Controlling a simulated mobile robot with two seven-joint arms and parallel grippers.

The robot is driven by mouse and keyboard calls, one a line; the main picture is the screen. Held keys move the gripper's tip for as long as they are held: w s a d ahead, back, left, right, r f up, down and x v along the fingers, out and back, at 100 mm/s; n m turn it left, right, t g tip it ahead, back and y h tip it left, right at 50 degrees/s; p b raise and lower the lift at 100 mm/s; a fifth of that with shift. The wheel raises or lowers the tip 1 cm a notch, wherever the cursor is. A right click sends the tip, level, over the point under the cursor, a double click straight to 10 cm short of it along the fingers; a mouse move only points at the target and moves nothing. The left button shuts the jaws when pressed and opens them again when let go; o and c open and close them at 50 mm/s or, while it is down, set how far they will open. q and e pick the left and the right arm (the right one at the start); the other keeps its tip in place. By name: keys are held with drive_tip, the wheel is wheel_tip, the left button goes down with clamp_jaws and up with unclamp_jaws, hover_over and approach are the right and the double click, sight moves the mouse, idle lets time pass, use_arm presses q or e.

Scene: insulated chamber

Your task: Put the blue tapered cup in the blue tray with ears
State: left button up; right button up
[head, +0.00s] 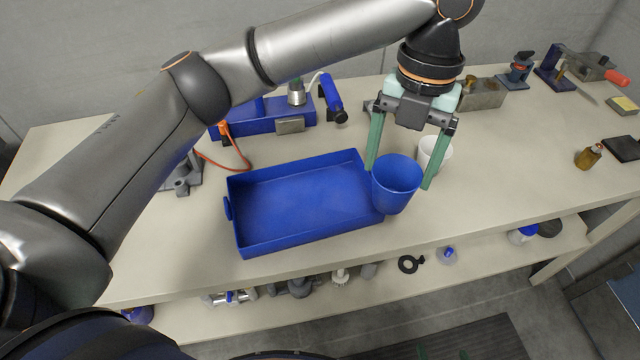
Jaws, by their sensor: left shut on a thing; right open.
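The blue tapered cup (396,184) is upright between the green fingers of my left gripper (399,182), which is shut on it. The blue tray with ears (236,226) lies on the bench to the left of the cup, empty, with one ear visible at its left end. The cup overlaps the tray's right end in the picture and hides part of it; I cannot tell how high the cup is. Only green fingertips of my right gripper (443,354) show at the bottom edge, apart and with nothing visible between them.
A white cup (436,151) stands just behind the blue cup, partly hidden by a finger. A blue device (262,118) with an orange cable is behind the tray. Tools and a brown bottle (588,157) are at the right. The bench (500,190) right of the cup is clear.

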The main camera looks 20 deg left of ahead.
use_arm(q)
drive_tip(key=w+a+f, duration=0.2)
drive_tip(key=a+f, duration=0.1)
drive_tip(key=f, duration=0.1)
drive_tip(key=w+a+f, duration=0.2)
drive_tip(key=a+f, duration=0.2)
drive_tip(key=w+a+f, duration=0.2)
drive_tip(key=a+f, duration=0.1)
drive_tip(key=f, duration=0.1)
drive_tip(key=shift+w+a, duration=0.25)
drive_tip(key=shift+w, duration=0.1)
drive_tip(key=shift+f, duration=0.15)
drive_tip(key=shift+f, duration=0.1)
drive_tip(key=o, duration=1.1)
drive_tip(key=r, duration=0.4)
drive_tip(key=w+r, duration=0.1)
drive_tip(key=r, duration=0.7)
drive_tip(key=shift+w+r, duration=0.1)
drive_tip(key=shift+w, duration=0.2)
